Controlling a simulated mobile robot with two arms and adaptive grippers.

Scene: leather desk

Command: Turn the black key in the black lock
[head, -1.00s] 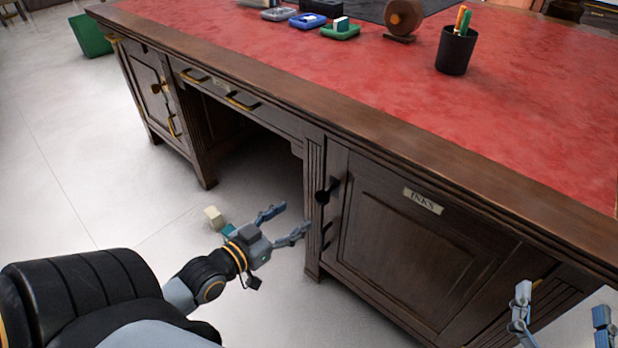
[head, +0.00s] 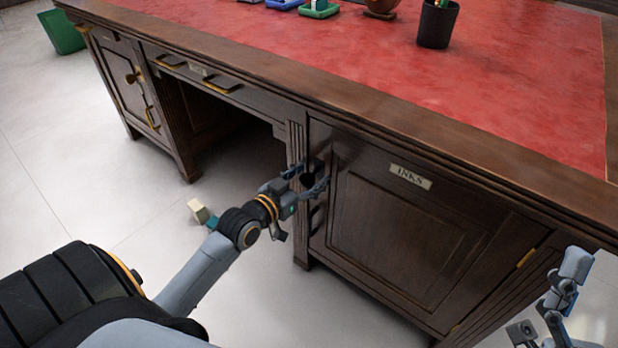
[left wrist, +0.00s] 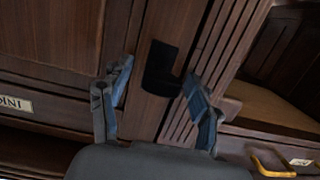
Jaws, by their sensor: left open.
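The black lock (left wrist: 166,58) sits near the left edge of the cabinet door labelled INKS. The black key (head: 308,179) sticks out of it. In the left wrist view the key (left wrist: 161,83) shows as a dark shape that is hard to tell from the lock. My left gripper (head: 307,178) is open at the lock, with one finger on each side of the key. I cannot tell whether either finger touches it. My right gripper (head: 556,297) is at the bottom right, away from the lock; its finger spacing is unclear.
The INKS cabinet door (head: 400,255) looks closed. A dark handle sits below the lock. The desk's red top (head: 500,95) holds a black pen cup (head: 437,24) and small trays. A small cream and teal object (head: 200,212) lies on the floor beside my left arm.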

